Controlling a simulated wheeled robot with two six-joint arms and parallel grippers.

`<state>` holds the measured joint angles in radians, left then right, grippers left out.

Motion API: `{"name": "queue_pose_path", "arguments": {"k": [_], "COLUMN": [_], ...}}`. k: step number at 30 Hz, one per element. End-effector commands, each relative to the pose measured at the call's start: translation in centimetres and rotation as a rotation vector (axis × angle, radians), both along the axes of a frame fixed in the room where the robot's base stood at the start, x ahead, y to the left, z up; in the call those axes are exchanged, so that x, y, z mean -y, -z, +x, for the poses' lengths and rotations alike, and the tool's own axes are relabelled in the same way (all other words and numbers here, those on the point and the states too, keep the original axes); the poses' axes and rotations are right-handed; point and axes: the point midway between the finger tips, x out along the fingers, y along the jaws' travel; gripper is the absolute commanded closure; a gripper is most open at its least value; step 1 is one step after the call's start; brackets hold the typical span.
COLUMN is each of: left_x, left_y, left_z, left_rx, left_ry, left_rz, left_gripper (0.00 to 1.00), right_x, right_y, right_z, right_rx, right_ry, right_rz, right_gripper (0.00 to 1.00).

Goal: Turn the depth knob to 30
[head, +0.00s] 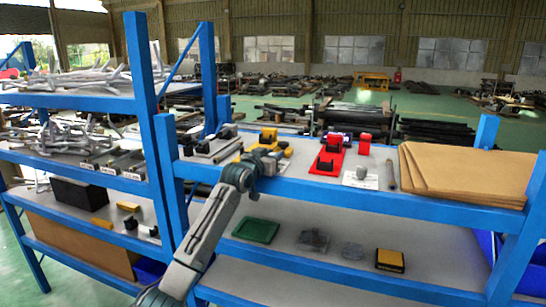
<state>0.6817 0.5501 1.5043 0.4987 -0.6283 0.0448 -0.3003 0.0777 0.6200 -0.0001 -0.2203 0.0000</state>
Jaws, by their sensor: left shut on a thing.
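My left gripper (272,157) reaches over the front edge of the upper shelf from below. It is shut at a small yellow-and-black device (268,136) on that shelf. The depth knob is too small to make out, and the gripper hides what is between the fingers. No number or scale can be read. My right gripper is not in view.
A red stand (325,168) with a black part and a red block (364,144) are right of my gripper. Brown boards (460,172) lie farther right. Blue uprights (172,172) flank the shelf. A green tray (256,230) and a yellow-black box (390,260) are below.

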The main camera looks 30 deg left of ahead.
Motion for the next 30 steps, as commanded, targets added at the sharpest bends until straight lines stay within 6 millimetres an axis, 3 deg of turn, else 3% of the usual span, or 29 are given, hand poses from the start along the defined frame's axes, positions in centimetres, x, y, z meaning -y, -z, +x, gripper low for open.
{"name": "queue_pose_path", "arguments": {"k": [15, 27, 28, 30], "left_x": [-0.1, 0.0, 0.0, 0.0], "left_y": [0.4, 0.0, 0.0, 0.0], "left_z": [0.0, 0.0, 0.0, -0.1], "left_rx": [0.001, 0.002, 0.002, 0.002], "left_ry": [0.22, 0.239, 0.238, 0.238], "left_rz": [-0.004, -0.003, -0.003, -0.003], "left_gripper": [0.95, 0.95, 0.68, 0.54], "right_x": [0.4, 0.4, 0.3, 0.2], "right_y": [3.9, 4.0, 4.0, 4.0], "right_z": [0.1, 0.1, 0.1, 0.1], "right_rx": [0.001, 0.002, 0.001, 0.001], "right_ry": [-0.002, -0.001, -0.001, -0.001], "right_rz": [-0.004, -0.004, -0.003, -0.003], "right_gripper": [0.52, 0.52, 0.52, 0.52]}}
